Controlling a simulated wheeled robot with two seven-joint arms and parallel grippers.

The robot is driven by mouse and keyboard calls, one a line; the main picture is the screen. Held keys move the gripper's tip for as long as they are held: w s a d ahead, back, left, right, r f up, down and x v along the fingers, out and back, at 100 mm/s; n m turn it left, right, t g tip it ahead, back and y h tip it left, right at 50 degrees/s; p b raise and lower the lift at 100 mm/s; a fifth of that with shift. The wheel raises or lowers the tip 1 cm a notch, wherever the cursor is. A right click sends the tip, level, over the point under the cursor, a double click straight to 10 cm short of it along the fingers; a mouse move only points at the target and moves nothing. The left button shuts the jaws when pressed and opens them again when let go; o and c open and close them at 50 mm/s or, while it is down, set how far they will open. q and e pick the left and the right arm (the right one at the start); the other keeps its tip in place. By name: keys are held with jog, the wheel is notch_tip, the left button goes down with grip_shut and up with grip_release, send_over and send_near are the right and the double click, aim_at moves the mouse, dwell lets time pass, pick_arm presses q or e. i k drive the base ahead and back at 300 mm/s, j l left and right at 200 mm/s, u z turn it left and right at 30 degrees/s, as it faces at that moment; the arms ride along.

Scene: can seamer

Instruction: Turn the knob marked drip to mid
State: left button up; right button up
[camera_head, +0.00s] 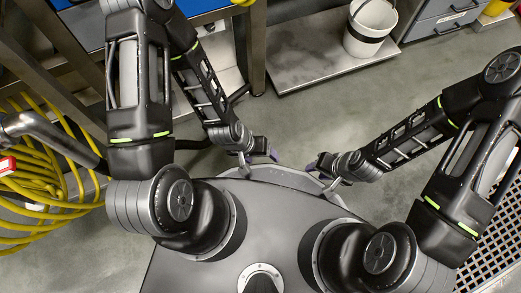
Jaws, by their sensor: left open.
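No knob marked drip shows in the head view, and I see no seamer controls. My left gripper (260,161) is in front of my body near the middle of the view, with its fingers apart and nothing between them. My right gripper (320,174) is a little to its right, with its fingers apart and empty. Both point inward above the front rim of my base, and neither touches any object that I can see.
A metal-framed bench with a blue top (203,5) stands at upper left. Coiled yellow hose (38,190) lies at left. A white bucket (371,27) stands on a low metal platform (303,66). Grey drawers (437,22) are at upper right, a grating (497,238) at lower right. Middle floor is clear.

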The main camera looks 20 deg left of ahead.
aim_at(210, 27)
jog(key=k+l+u, duration=0.2)
jog(key=u, duration=0.2)
jog(key=k+l+u, duration=0.15)
jog(key=u, duration=0.3)
jog(key=k+u, duration=0.4)
jog(key=i+l, duration=0.2)
jog(key=l, duration=0.2)
jog(key=i+l, duration=0.2)
jog(key=l, duration=0.15)
jog(key=i+l, duration=0.2)
jog(key=l, duration=0.2)
jog(key=i+l, duration=0.2)
jog(key=l, duration=0.2)
jog(key=i+l, duration=0.2)
jog(key=l, duration=0.15)
jog(key=i+l, duration=0.15)
jog(key=l, duration=0.25)
jog(key=i+l, duration=0.2)
jog(key=l, duration=0.2)
